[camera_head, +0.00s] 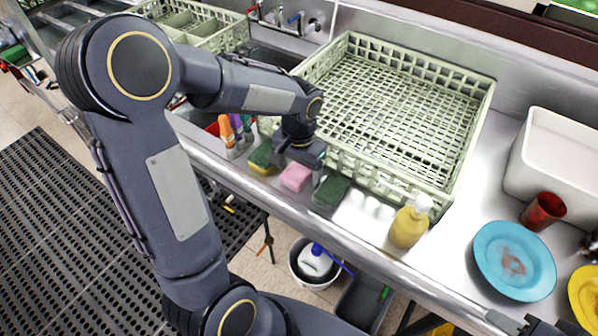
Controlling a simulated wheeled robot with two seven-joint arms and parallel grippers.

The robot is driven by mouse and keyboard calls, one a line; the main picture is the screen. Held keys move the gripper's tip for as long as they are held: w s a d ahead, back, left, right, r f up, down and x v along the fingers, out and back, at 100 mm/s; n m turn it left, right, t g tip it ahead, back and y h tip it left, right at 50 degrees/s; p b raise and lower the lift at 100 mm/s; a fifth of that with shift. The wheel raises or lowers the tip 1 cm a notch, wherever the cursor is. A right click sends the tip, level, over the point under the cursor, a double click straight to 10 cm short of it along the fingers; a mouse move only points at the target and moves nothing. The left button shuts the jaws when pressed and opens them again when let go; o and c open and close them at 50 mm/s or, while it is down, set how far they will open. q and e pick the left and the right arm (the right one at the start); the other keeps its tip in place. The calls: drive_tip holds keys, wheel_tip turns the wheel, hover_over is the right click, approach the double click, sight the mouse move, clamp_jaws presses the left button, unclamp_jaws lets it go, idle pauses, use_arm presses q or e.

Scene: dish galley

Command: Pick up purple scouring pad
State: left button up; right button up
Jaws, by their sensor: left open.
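The purple scouring pad (295,178) looks pinkish and lies flat on the steel counter, between a green-and-yellow sponge (261,158) and a dark green pad (331,190). My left gripper (298,163) is open and points down just behind and above the pink pad. It partly hides the pad's far edge, and I cannot tell whether its fingers touch the pad. My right gripper (540,326) shows only in part at the bottom right edge, far from the pads; its fingers are not clear.
A pale green dish rack (478,105) stands right behind the pads. Orange-capped bottles (227,131) stand left, and a yellow soap bottle (409,226) right. A blue plate (514,262), red cup (543,211) and white bin (560,150) fill the right side. The counter's front edge is close.

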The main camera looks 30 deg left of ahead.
sight(299, 170)
use_arm(q)
drive_tip(key=c, duration=1.1)
drive_tip(key=shift+r, duration=0.1)
drive_tip(key=shift+r, duration=0.5)
wheel_tip(299, 170, up, 3)
drive_tip(key=shift+s+f, duration=0.15)
drive_tip(key=shift+f, duration=0.05)
drive_tip(key=s+d+r, duration=0.1)
drive_tip(key=s+r, duration=0.2)
drive_tip(key=s, duration=0.1)
drive_tip(key=s+d+r, duration=0.1)
drive_tip(key=s+r, duration=0.2)
drive_tip(key=s, duration=0.2)
drive_tip(key=s+d+r, duration=0.1)
drive_tip(key=s+r, duration=0.2)
drive_tip(key=s, duration=0.1)
drive_tip(key=shift+s+d+r+b, duration=0.1)
drive_tip(key=shift+s+r+b, duration=0.1)
drive_tip(key=shift+b, duration=0.1)
